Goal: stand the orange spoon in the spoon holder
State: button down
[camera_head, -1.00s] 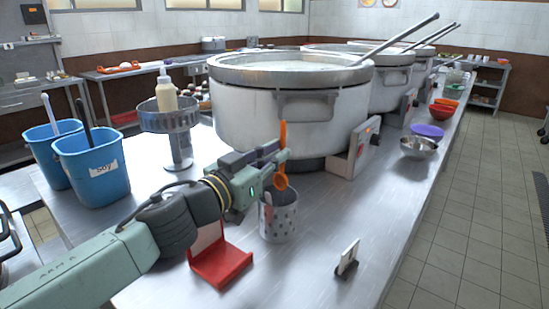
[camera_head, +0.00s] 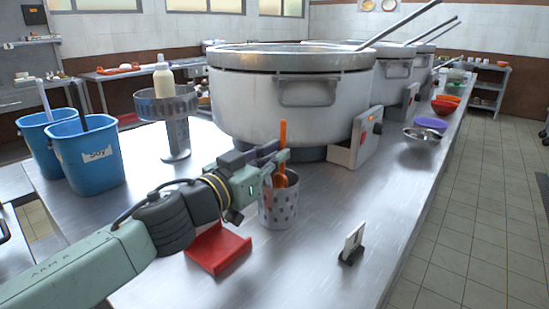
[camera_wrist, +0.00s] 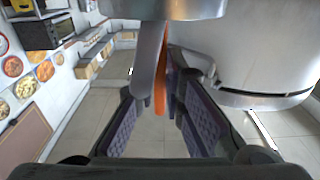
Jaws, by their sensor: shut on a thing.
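The orange spoon (camera_head: 283,132) is upright in the head view, its handle sticking up above my gripper (camera_head: 279,160). My gripper is shut on it. Its lower end is at the mouth of the perforated metal spoon holder (camera_head: 279,207) and seems to dip inside the rim; the gripper and rim partly hide it. The holder stands upright on the steel counter. In the wrist view the orange spoon (camera_wrist: 160,75) lies between the fingers of my gripper (camera_wrist: 153,108), beside a grey utensil (camera_wrist: 147,65).
A large steel stockpot (camera_head: 250,110) stands just behind, with a control box (camera_head: 355,140) at its right. A red stand (camera_head: 218,250) and a small card holder (camera_head: 351,243) flank the holder. Blue buckets (camera_head: 90,160) stand at left. The front counter is mostly clear.

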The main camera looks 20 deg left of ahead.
jog(key=shift+s+f+b, duration=0.1)
jog(key=shift+f+b, duration=0.8)
jog(key=shift+b, duration=0.1)
jog(key=shift+d+f, duration=0.1)
jog(key=shift+f, duration=0.1)
jog(key=c, duration=1.6)
grip_release()
